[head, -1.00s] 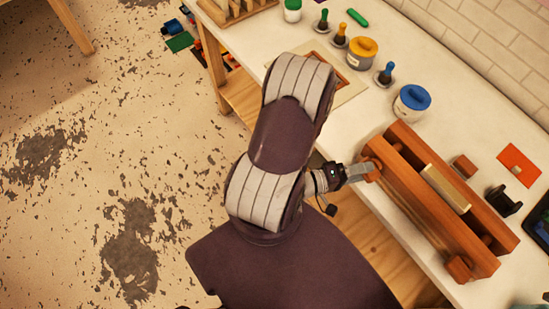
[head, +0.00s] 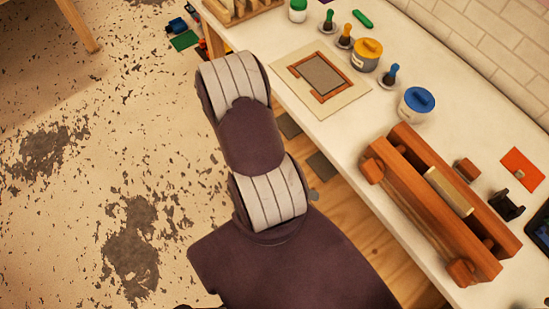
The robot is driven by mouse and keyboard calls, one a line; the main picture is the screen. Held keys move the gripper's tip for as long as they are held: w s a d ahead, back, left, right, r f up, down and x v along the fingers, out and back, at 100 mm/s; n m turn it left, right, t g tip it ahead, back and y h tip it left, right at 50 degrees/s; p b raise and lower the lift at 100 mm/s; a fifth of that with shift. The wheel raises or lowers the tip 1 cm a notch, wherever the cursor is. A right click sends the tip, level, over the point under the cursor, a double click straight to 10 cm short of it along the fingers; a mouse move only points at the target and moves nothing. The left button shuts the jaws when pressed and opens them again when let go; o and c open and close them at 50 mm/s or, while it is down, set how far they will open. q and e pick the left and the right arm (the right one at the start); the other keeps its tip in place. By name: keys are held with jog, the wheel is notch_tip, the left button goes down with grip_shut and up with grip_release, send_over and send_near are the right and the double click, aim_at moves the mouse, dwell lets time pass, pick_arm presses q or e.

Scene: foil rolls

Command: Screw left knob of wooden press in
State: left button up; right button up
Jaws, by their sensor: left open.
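The wooden press (head: 425,215) lies on the white worktop at the right, with two long reddish-brown beams and a pale strip (head: 449,190) between them. Its left knob (head: 372,171) is a faceted wooden block at the near left end of the front beam. A second knob (head: 461,272) is at the beam's other end. My left gripper (head: 313,194) is almost wholly hidden behind my arm. Only a small grey part of it shows, left of the left knob and apart from it. It is open. My right gripper is out of view.
The worktop's front edge runs beside my arm.

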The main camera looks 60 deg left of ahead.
pick_arm(q)
jog(key=s+a+r+m+g+y, duration=0.2)
jog(key=s+a+r+m+g, duration=0.1)
jog(key=a+r+g, duration=0.5)
jog(key=shift+s+a+r+m+g+y, duration=0.3)
jog(key=shift+a+g, duration=0.1)
jog(key=shift+a, duration=0.45)
